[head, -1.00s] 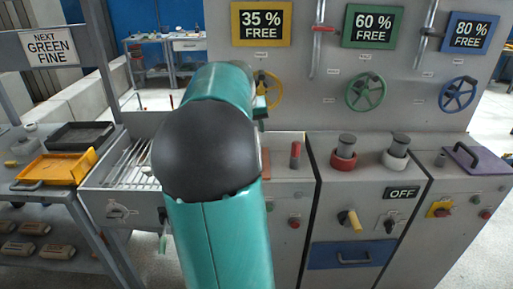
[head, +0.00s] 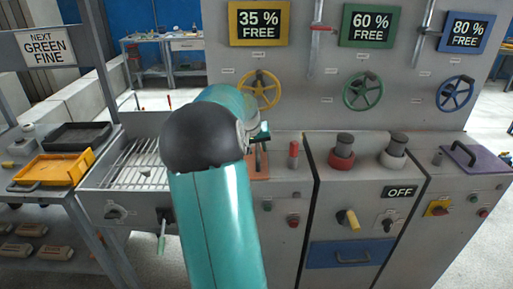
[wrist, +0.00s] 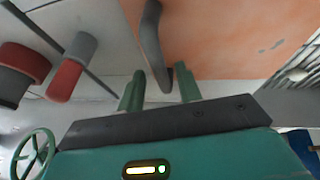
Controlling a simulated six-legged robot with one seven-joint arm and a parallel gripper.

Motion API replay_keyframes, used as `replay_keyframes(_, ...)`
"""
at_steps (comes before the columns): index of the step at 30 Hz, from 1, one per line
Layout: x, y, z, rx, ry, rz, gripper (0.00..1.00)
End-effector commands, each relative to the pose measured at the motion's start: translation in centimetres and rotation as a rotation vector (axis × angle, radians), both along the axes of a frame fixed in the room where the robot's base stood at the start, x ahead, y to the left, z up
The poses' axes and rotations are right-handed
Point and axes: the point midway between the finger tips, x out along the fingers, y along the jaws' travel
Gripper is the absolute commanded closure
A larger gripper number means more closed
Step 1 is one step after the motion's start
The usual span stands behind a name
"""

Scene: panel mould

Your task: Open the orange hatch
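The orange hatch (head: 260,171) lies on top of the grey cabinet, mostly hidden behind my arm in the head view. In the wrist view the orange hatch (wrist: 225,40) fills the upper right, with a dark bar handle (wrist: 152,42) on it. The hatch looks closed. My gripper (wrist: 162,92) is open, its two green fingers apart on either side of the handle's near end. I cannot tell whether they touch it. In the head view my gripper (head: 262,140) is just above the hatch, partly hidden by my arm.
A red-topped lever (head: 294,155) stands just right of the hatch. A slatted grate (head: 138,164) is to its left. A yellow handwheel (head: 259,90) is on the panel behind. Red (head: 342,155) and white (head: 394,155) collared knobs stand further right.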

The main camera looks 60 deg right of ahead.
Motion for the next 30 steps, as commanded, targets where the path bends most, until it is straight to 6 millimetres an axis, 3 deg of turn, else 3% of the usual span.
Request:
replay_keyframes(1,0.0,0.0,0.0,0.0,0.0,0.0,0.76)
replay_keyframes(5,0.0,0.0,0.0,0.0,0.0,0.0,1.0)
replay_keyframes(17,0.3,0.2,0.5,-0.011,0.024,0.003,1.0)
replay_keyframes(30,2.9,1.5,4.8,-0.135,0.261,0.006,1.0)
